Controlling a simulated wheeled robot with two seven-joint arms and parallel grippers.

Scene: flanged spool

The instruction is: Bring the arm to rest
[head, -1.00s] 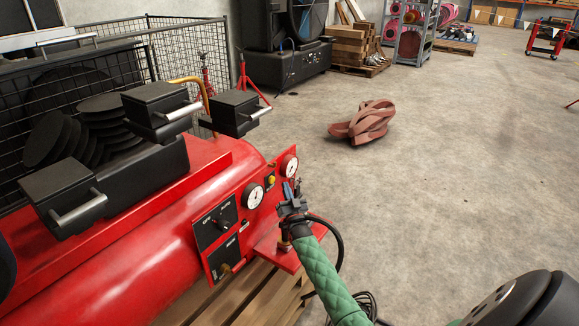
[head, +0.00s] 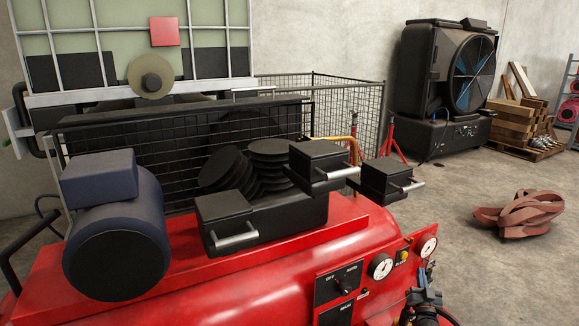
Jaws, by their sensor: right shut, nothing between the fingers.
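My right gripper (head: 427,272) is small and low in the head view, right of centre, with its fingers pointing up. It is shut and empty, in front of the red compressor's (head: 280,270) gauge panel. I cannot tell whether it touches the panel. Only the top of its arm shows; the rest is below the frame. I do not see my left gripper.
The compressor carries a dark motor (head: 117,225) and black boxes with silver handles (head: 320,165). A wire-mesh cage (head: 345,108) stands behind it. A large black fan (head: 445,90) is at the back.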

